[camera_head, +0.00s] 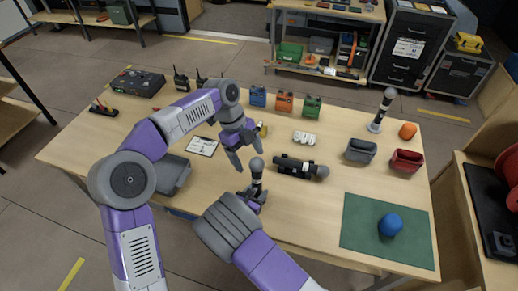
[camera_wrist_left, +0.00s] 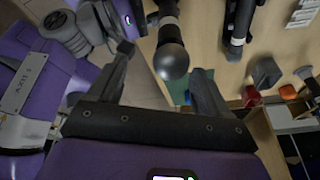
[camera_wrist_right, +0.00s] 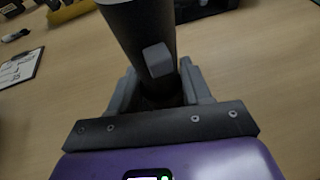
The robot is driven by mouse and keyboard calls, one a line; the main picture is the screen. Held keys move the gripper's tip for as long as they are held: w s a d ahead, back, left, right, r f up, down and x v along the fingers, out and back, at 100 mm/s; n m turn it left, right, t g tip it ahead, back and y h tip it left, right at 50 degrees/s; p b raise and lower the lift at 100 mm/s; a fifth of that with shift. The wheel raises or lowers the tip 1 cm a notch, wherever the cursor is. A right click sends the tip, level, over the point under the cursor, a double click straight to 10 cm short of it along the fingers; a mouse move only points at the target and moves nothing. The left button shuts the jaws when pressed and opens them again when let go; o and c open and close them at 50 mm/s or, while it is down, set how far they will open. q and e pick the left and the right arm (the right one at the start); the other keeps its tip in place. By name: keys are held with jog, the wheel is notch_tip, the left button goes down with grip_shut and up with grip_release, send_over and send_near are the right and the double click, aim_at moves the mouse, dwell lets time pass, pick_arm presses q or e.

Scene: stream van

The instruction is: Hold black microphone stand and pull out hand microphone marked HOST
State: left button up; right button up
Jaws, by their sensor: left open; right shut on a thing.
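A microphone with a dark round head (camera_head: 256,164) stands upright near the table's front edge, its lower part in a black stand (camera_head: 252,194). My right gripper (camera_wrist_right: 160,95) is shut on the black stand low down; the dark cylinder with a grey block rises between its fingers in the right wrist view. My left gripper (camera_head: 239,160) is open and empty, just above and left of the microphone head. In the left wrist view the round head (camera_wrist_left: 172,60) shows between the spread fingers, apparently untouched. No HOST marking is readable.
Another black microphone (camera_head: 298,168) lies to the right. One stands upright (camera_head: 382,108) at the back right. Grey (camera_head: 360,150) and red (camera_head: 405,161) bins and a green mat (camera_head: 365,240) with a blue ball (camera_head: 390,225) occupy the right side. A grey tray (camera_head: 172,173) lies left.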

aim_at(257, 160)
pick_arm(q)
jog(key=d+r+m+t+y, duration=0.1)
jog(key=r+m+y, duration=0.1)
jog(key=s+d+r+m+t+y, duration=0.1)
jog(key=d+r+t+y, duration=0.1)
jog(key=shift+s+d+r+m, duration=0.15)
jog(key=shift+r+m, duration=0.2)
jog(key=shift+m, duration=0.05)
jog(key=f, duration=0.4)
jog(key=w+f, duration=0.1)
jog(key=f, duration=0.6)
jog(key=shift+w+a+f, duration=0.15)
jog(key=shift+a+f, duration=0.15)
jog(key=shift+c, duration=0.3)
jog(key=c, duration=1.2)
jog(key=o, duration=0.6)
jog(key=c, duration=0.5)
jog(key=shift+r, duration=0.15)
jog(key=shift+r, duration=2.4)
